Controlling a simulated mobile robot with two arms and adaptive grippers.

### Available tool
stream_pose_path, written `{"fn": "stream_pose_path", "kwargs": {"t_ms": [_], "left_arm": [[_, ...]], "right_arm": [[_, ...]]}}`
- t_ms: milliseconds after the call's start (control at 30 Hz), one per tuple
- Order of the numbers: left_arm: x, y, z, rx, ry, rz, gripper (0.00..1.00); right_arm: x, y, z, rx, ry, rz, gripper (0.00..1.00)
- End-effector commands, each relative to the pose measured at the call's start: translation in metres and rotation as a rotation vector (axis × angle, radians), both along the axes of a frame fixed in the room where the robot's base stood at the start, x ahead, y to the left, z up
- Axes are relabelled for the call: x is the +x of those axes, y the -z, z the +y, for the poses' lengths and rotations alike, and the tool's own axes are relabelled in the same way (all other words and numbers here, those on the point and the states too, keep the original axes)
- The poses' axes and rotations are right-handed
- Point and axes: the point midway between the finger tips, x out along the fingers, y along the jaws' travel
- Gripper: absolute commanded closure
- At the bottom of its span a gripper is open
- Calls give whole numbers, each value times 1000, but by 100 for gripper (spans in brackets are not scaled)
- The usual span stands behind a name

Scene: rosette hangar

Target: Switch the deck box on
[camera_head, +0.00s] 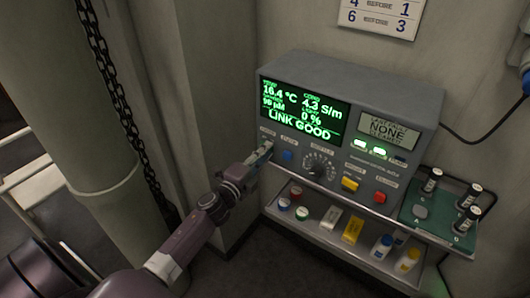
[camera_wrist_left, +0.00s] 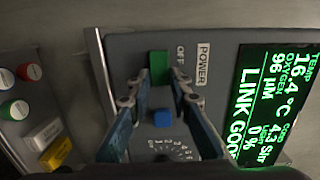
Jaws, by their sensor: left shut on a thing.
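The deck box (camera_head: 335,90) is a grey console against the wall. Its screen (camera_head: 303,110) is lit green with readings and "LINK GOOD"; it also shows sideways in the left wrist view (camera_wrist_left: 268,100). A green power switch (camera_wrist_left: 158,66) sits beside the "POWER" (camera_wrist_left: 203,63) and "OFF" labels. My left gripper (camera_head: 261,156) is at the left end of the console's front. In the left wrist view its fingers stand either side of the green switch, shut on it. In the head view the gripper hides the switch. My right gripper is not in view.
A blue button (camera_head: 288,155), a dial (camera_head: 318,165), and yellow (camera_head: 349,184) and red (camera_head: 379,197) buttons are right of the gripper. A shelf (camera_head: 340,244) below holds caps, blocks and small bottles. A pillar (camera_head: 75,110) with a chain stands left.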

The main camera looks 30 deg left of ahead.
Motion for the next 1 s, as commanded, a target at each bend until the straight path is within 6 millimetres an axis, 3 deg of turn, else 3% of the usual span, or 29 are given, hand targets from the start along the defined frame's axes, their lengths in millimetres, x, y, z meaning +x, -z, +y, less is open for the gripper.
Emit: {"fn": "stream_pose_path", "kwargs": {"t_ms": [200, 567, 1000], "left_arm": [[0, 1, 0, 1, 0, 1, 64], [-7, 1, 1, 0, 0, 2, 64], [-89, 2, 2, 0, 0, 4, 64]], "right_arm": [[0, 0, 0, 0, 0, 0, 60], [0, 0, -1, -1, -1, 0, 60], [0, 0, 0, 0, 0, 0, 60]]}}
